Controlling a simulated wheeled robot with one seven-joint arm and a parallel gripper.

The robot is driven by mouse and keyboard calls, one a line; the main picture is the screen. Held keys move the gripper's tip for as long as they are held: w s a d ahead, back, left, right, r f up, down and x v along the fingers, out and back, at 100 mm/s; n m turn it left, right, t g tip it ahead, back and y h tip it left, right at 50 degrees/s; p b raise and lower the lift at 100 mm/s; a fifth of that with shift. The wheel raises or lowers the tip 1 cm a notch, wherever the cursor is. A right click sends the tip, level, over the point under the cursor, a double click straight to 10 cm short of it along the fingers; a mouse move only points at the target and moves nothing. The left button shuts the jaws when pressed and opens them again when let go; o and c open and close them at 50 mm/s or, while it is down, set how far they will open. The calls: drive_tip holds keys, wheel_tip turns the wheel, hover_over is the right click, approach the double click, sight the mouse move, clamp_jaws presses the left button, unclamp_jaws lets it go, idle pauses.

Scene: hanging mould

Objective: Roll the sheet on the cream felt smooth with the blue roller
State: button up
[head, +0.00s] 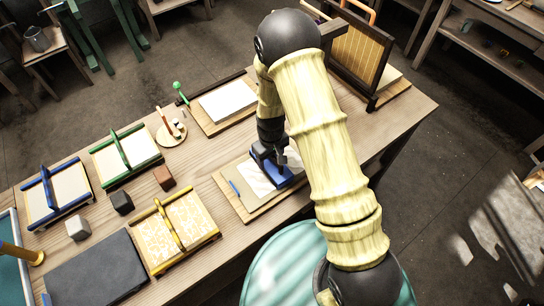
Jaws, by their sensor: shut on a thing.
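My gripper (268,160) is over a wooden board near the middle of the table, pointing down. It is shut on the blue roller (284,177), which sits low over the sheet, apparently on it. The pale grey-white sheet (255,182) lies on the board, partly covered by the roller and my gripper. The cream felt (247,196) seems to show as a pale border around the sheet; its exact edge is hard to tell. A small blue strip (234,187) lies at the board's left side. How smooth the sheet is cannot be told.
A white stack on a board (228,102) lies behind. Green (125,153), blue (57,193) and yellow (183,229) framed moulds, small blocks (122,201) and a dark slab (98,272) fill the left. An upright slatted frame (352,58) stands behind my arm.

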drive_tip(key=shift+s+a, duration=0.4)
drive_tip(key=shift+a, duration=0.5)
drive_tip(key=shift+s+a+f, duration=0.1)
drive_tip(key=shift+s+a, duration=0.55)
drive_tip(key=shift+a, duration=0.1)
drive_tip(key=shift+s+a, duration=0.65)
drive_tip(key=shift+a, duration=0.2)
